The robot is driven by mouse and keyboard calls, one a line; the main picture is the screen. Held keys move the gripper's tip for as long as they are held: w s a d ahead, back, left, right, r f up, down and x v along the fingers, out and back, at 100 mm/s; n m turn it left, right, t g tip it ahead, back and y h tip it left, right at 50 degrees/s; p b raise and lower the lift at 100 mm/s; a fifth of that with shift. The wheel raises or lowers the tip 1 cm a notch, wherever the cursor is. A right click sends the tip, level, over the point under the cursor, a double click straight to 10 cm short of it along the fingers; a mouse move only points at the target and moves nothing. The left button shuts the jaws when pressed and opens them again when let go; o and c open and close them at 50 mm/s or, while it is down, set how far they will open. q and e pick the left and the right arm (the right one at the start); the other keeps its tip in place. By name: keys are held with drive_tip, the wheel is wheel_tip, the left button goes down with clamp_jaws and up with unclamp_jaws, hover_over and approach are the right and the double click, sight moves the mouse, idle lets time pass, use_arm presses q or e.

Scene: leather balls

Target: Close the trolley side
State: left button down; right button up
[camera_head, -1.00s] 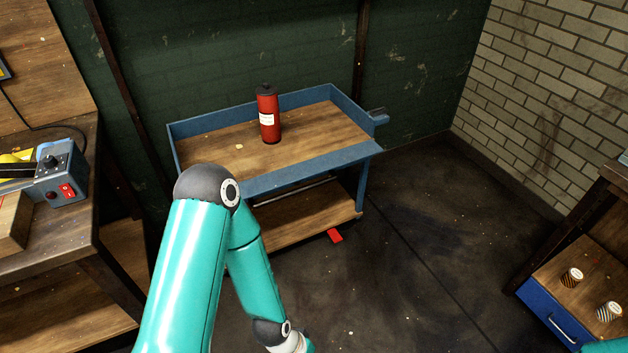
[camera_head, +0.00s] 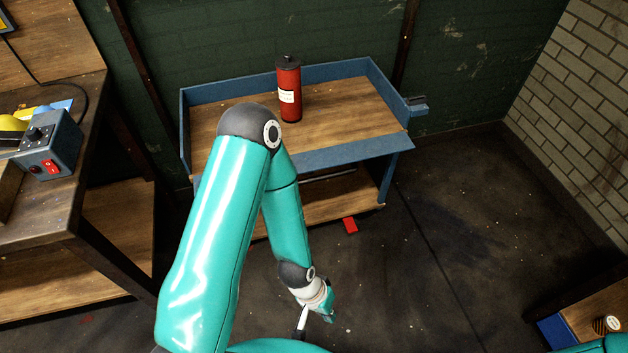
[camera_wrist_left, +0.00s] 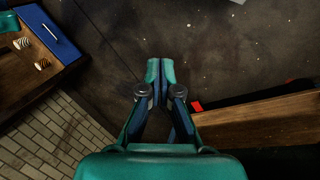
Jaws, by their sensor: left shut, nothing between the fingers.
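The trolley (camera_head: 187,133) has a blue frame and wooden shelves and stands against the green wall in the head view. Its near blue side panel (camera_head: 345,152) is tilted outward along the front edge of the top shelf, while the other sides stand upright. My left arm covers part of its left half. My left gripper (camera_wrist_left: 160,72) is shut and empty in the wrist view, over the dark floor. In the head view it is small, low in front of the trolley and apart from the panel. My right gripper is out of view.
A red bottle (camera_head: 289,95) stands on the trolley's top shelf. A red piece (camera_head: 350,226) shows at the trolley's foot. A workbench (camera_head: 75,225) with a grey control box (camera_head: 50,145) is at left. A drawer unit (camera_head: 590,312) is at lower right. Open floor lies between.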

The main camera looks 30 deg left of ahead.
sight(309, 165)
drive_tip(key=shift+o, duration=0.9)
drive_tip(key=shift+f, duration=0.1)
use_arm(q)
drive_tip(key=s+a+f+m+g+y+b, duration=0.1)
drive_tip(key=s+f+m+g+b, duration=0.35)
drive_tip(key=f+m+b, duration=0.6)
drive_tip(key=w+a+f+m+y+b, duration=0.4)
drive_tip(key=a+f+b, duration=0.1)
drive_tip(key=a, duration=0.2)
drive_tip(key=w+a+f+m+y+b, duration=0.3)
drive_tip(key=a+f+m+y+b, duration=0.15)
drive_tip(key=a, duration=0.25)
drive_tip(key=w+a+m+t+y+b, duration=0.5)
drive_tip(key=w+a, duration=0.3)
drive_tip(key=w, duration=0.4)
drive_tip(key=w+d+r+m+t+y+b, duration=0.1)
drive_tip(key=w+r+m+t+y+b, duration=0.2)
drive_tip(key=w+r+t, duration=0.4)
drive_tip(key=w+d+r+m+t+y+b, duration=0.15)
drive_tip(key=w+r+t+b, duration=0.3)
drive_tip(key=w, duration=0.45)
drive_tip(key=r+b+x, duration=0.1)
drive_tip(key=x, duration=0.8)
drive_tip(key=shift+a+n+t+y, duration=0.3)
drive_tip(key=shift+a+n+y, duration=0.05)
drive_tip(key=shift+a+y, duration=0.05)
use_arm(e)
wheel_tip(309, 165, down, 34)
